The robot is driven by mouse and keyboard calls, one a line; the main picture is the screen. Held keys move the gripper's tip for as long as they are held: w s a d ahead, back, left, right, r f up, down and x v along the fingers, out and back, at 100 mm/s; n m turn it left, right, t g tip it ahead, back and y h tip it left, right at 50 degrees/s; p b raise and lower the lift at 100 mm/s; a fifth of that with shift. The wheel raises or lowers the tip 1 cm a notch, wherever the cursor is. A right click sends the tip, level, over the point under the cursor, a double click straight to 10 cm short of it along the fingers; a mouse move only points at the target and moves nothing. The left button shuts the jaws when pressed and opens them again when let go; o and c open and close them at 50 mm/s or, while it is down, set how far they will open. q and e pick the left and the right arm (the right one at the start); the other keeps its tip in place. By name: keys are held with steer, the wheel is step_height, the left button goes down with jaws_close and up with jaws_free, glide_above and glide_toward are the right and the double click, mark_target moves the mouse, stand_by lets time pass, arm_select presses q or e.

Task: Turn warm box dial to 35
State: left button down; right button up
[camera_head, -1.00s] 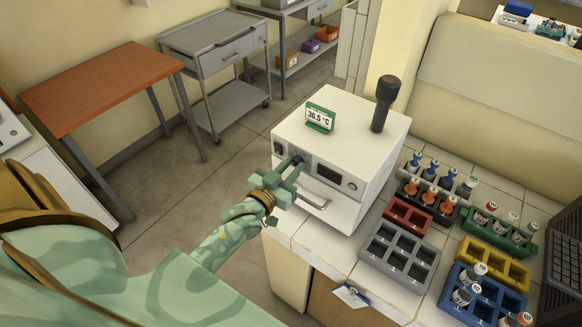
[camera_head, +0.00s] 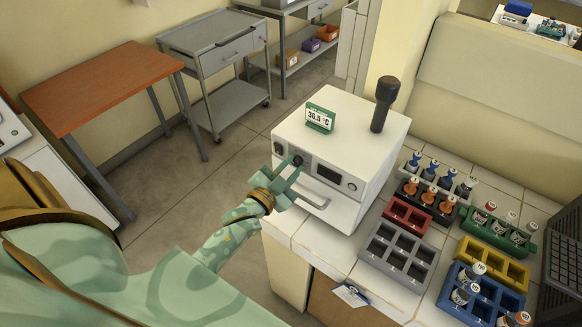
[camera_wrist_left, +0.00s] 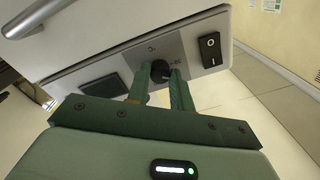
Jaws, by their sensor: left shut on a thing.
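My left gripper (camera_head: 296,166) is at the left part of the panel. In the left wrist view, the black round dial (camera_wrist_left: 160,71) sits between the two green fingers of my left gripper (camera_wrist_left: 159,80), which are shut on it. The dial's setting cannot be read. My right gripper is not in view.
A dark switch (camera_wrist_left: 210,50) is beside the dial in the wrist view. A drawer handle (camera_head: 322,201) is below the panel. A black upright tool (camera_head: 385,103) stands on the box. Racks with vials, including a grey rack (camera_head: 371,261), fill the counter at right.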

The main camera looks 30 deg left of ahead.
arm_select(q)
steer(key=m, duration=0.5)
steer(key=shift+b, duration=0.35)
stand_by(0.4)
steer(key=c, duration=1.2)
jaws_free()
steer(key=shift+c, duration=0.2)
steer(key=s+a+b, duration=0.1)
steer(key=s+b, duration=0.1)
steer(key=s, duration=1.4)
steer(key=shift+s+f, duration=0.15)
steer(key=shift+f, duration=0.2)
